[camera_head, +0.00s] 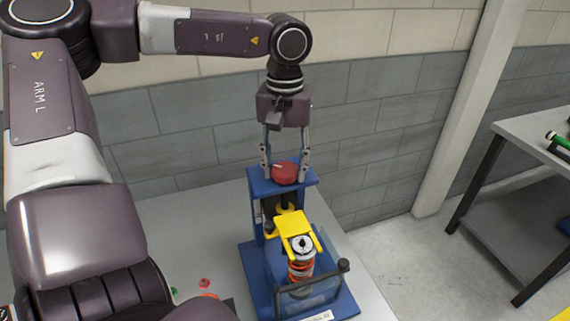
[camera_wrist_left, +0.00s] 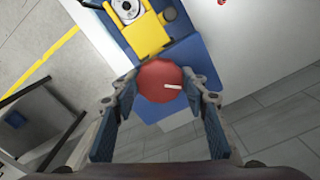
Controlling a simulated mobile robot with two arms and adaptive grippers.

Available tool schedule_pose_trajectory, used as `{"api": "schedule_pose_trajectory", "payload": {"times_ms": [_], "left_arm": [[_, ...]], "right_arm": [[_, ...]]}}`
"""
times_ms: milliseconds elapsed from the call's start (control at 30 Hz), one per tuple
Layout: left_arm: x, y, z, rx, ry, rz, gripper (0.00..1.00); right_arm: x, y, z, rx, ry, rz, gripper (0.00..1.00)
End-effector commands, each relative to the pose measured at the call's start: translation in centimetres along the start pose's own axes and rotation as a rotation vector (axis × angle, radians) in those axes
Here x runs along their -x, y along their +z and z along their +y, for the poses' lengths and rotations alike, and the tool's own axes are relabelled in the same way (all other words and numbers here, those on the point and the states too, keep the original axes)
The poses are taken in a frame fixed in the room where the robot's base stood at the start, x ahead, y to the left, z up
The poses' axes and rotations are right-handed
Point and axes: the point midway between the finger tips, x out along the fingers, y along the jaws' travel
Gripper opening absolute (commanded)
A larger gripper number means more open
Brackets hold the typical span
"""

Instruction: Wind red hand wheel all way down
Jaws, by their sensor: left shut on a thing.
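The red hand wheel (camera_head: 286,173) sits on top of the blue fixture (camera_head: 256,250). My left gripper (camera_head: 285,168) points down over it, with one finger on each side, shut on the wheel. In the left wrist view, the wheel (camera_wrist_left: 161,81) lies between the fingertips, and a white mark on it points right. Below the wheel, a yellow plate (camera_head: 296,222) reaches forward above an upright spring unit (camera_head: 302,262) with a red coil. There looks to be a gap between plate and unit, but I cannot tell for sure. My right gripper is not in view.
The fixture stands on a pale table (camera_head: 190,240), with a clear guard panel (camera_head: 310,290) at its front. Small red and green parts (camera_head: 204,283) lie at the left front. A grey block wall (camera_head: 380,110) is behind. Another table (camera_head: 540,130) stands at the right.

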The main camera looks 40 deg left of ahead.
Motion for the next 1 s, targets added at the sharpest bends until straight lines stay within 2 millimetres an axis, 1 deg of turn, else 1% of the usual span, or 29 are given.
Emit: {"api": "schedule_pose_trajectory", "payload": {"times_ms": [700,833,1000], "left_arm": [[-0.01,0.05,-0.03,-0.634,0.000,-0.002,0.14],[-0.03,0.05,-0.02,-0.696,0.000,-0.002,0.14],[-0.05,0.04,-0.02,-0.706,0.000,-0.002,0.14]], "right_arm": [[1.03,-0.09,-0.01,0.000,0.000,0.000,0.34],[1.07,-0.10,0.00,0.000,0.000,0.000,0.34],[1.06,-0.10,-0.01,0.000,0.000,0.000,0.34]]}}
